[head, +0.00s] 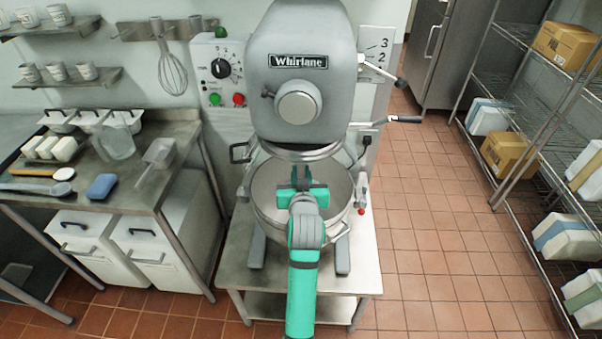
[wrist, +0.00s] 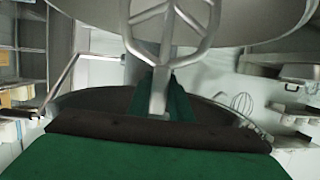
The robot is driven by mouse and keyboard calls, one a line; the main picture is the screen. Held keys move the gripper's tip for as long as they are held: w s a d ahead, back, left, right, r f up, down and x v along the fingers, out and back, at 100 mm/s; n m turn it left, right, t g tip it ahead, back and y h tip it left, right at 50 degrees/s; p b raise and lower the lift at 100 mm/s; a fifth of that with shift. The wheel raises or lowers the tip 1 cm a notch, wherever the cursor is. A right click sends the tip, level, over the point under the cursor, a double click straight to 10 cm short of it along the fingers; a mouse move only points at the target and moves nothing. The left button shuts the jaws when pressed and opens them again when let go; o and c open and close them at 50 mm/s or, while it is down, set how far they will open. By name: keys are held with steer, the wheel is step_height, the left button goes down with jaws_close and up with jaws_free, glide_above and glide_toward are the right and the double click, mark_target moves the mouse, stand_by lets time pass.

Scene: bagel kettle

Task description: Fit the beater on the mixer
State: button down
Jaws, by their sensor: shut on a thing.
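The mixer (head: 300,90) is a big grey stand machine marked "Whirlane". Its steel bowl (head: 268,195) sits below the head, and the bowl's curved wall also shows at the top of the wrist view (wrist: 255,22). My gripper (head: 302,178) reaches from the front over the bowl, just under the head. In the wrist view, which looks upside down, my gripper (wrist: 158,105) is shut on the shaft of the grey flat beater (wrist: 170,18). The beater's open frame points toward the bowl. In the head view my gripper hides the beater. Whether the shaft touches the mixer's socket cannot be told.
A steel bench (head: 110,180) with tubs, a scoop and a blue sponge (head: 101,186) stands at left. A whisk (head: 171,70) hangs on the wall. Wire shelves (head: 530,110) with boxes stand at right. A handled lever (head: 400,119) juts from the mixer's right side.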

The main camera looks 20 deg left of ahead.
steer(key=shift+w+d+r+n+g+y, duration=0.1)
steer(key=shift+r+n+g+y, duration=0.25)
steer(key=shift+n+y, duration=0.35)
steer(key=shift+w+d+r+n+g+y, duration=0.1)
steer(key=shift+r+n+g+y, duration=0.15)
steer(key=shift+r+n+y, duration=0.45)
steer(key=shift+s+a+f+y, duration=0.15)
steer(key=shift+f+y, duration=0.1)
steer(key=shift+y, duration=0.25)
steer(key=c, duration=1.8)
jaws_free()
steer(key=shift+o, duration=1.4)
steer(key=shift+f, duration=0.3)
steer(key=shift+f+g, duration=0.1)
steer(key=shift+g, duration=0.2)
